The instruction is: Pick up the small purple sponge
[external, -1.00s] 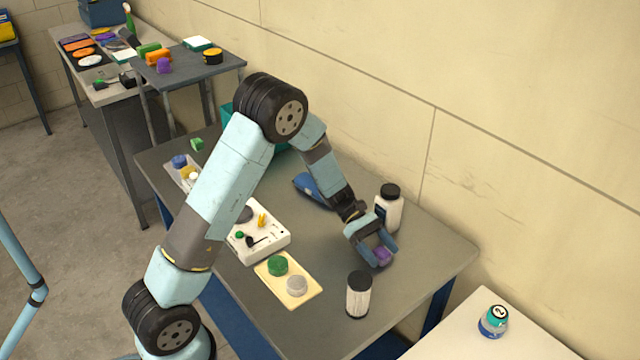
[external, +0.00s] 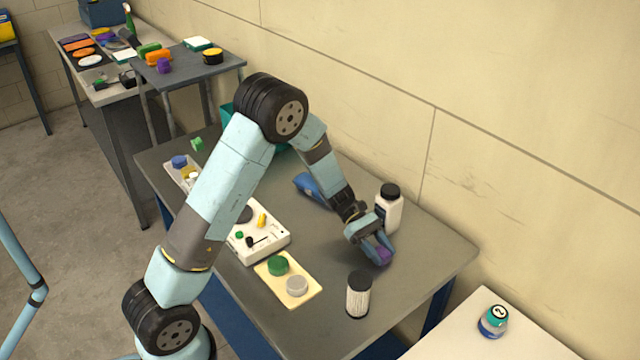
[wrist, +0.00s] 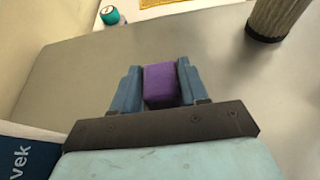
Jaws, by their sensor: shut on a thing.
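The small purple sponge (wrist: 160,84) sits between the two blue fingers of my gripper (wrist: 160,88) in the wrist view, with a finger against each side. In the external view my gripper (external: 377,252) points down at the grey table (external: 425,262), and the purple sponge (external: 383,257) shows partly at its fingertips. The fingers are shut on it. The sponge is at or very close to the table top; I cannot tell whether it touches.
A white bottle with a black cap (external: 388,208) stands close behind my gripper. A black-capped canister (external: 358,295) stands in front of it. A yellow tray (external: 302,293) with green and grey pads and a blue tool (external: 312,188) lie left. The table's right end is clear.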

